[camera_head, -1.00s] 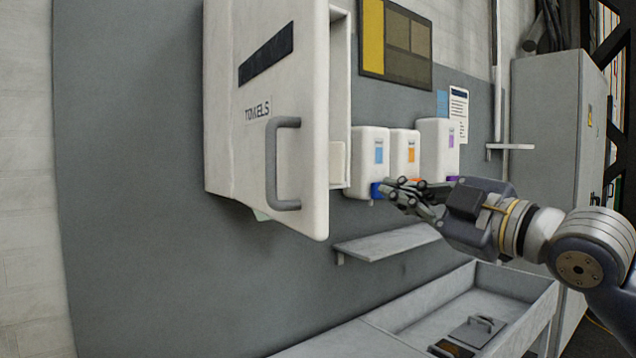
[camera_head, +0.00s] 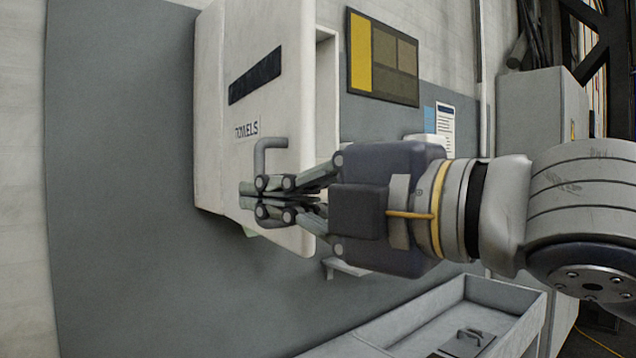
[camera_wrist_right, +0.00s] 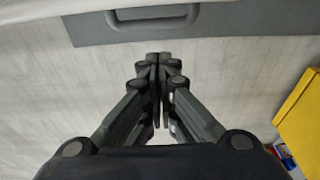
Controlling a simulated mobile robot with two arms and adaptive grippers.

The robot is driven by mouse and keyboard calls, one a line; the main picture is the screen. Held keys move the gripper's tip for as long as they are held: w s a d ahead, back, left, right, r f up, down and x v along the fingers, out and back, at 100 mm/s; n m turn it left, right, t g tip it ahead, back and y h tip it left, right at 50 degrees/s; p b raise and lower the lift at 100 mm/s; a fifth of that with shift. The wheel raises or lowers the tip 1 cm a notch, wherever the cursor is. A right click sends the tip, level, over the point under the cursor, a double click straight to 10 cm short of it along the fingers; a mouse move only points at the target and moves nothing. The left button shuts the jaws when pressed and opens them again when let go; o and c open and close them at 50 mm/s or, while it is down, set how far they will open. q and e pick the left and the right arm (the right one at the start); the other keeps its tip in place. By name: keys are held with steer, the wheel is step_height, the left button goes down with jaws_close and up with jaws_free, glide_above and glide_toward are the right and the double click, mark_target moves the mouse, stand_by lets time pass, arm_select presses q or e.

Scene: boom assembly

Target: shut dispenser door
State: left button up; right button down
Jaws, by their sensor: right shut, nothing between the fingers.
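The white towel dispenser (camera_head: 215,130) hangs on the grey wall panel, with a dark label strip and the word TOWELS on its door (camera_head: 290,85). The door's right side stands out from the body, with a gap showing beside it. A grey handle (camera_head: 268,143) is on the door. My right gripper (camera_head: 245,203) is shut and empty in front of the door, overlapping the handle's lower part in the head view. In the right wrist view its fingers (camera_wrist_right: 158,60) are together, below the handle (camera_wrist_right: 152,20). Contact with the door cannot be told. My left gripper is not in view.
A yellow and grey board (camera_head: 383,58) and a paper notice (camera_head: 445,128) are on the wall to the right. A sink (camera_head: 480,290) is below right. My right arm hides the small dispensers. A grey cabinet (camera_head: 540,110) stands at the right.

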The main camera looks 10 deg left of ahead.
steer(key=shift+w+d+p, duration=0.2)
steer(key=shift+w+p, duration=0.35)
steer(key=shift+w, duration=0.45)
steer(key=shift+w+d+p, duration=0.15)
steer(key=shift+w+p, duration=0.35)
steer(key=shift+w, duration=0.5)
